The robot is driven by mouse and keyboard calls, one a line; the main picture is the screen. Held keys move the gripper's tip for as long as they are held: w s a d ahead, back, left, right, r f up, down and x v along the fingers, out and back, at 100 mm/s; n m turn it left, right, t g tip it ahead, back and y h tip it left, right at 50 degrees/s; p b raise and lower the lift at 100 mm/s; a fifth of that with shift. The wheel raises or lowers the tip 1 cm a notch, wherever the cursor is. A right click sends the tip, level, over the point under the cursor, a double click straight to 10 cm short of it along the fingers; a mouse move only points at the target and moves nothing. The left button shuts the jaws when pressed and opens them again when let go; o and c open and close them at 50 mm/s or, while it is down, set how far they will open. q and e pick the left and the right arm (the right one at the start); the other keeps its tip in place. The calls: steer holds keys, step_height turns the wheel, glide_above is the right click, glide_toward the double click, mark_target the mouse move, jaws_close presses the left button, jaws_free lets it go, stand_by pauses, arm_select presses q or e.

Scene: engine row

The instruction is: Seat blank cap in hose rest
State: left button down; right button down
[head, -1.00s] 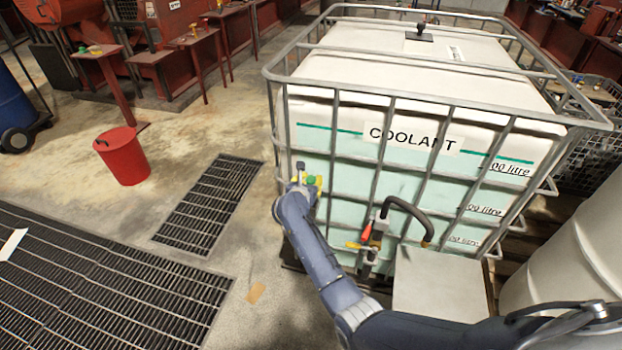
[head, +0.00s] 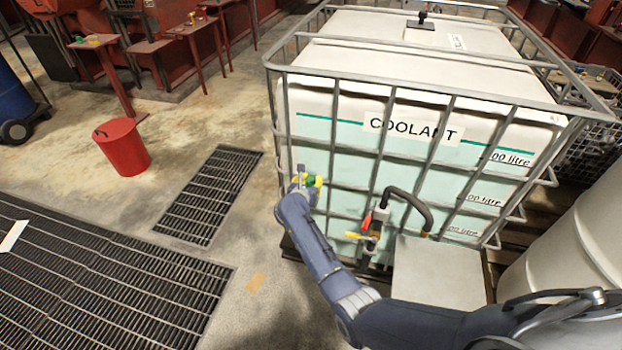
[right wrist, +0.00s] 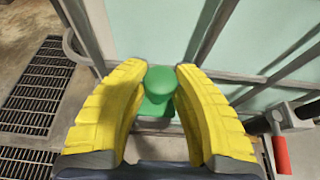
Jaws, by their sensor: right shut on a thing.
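My right gripper (head: 312,180) has yellow fingers and is shut on the green blank cap (right wrist: 158,82). The cap has a round top and a wider block below it, and sits between the fingertips in the right wrist view. In the head view the gripper and cap are in front of the coolant tank's caged lower left side, left of the valve. A black hose (head: 414,199) arches from beside the valve down to a brownish end by the grey box. I cannot make out the hose rest clearly. My left gripper is out of view.
The caged white coolant tank (head: 330,105) fills the middle. Its valve has a red handle (head: 366,223), which also shows in the right wrist view (right wrist: 280,150). A grey box (head: 440,268) stands below the hose. A red bucket (head: 122,148) and floor grates are at left.

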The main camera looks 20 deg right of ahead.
steer(key=shift+f, duration=0.85)
steer(key=shift+f, duration=0.1)
steer(key=c, duration=1)
jaws_free()
step_height(320, 180, up, 10)
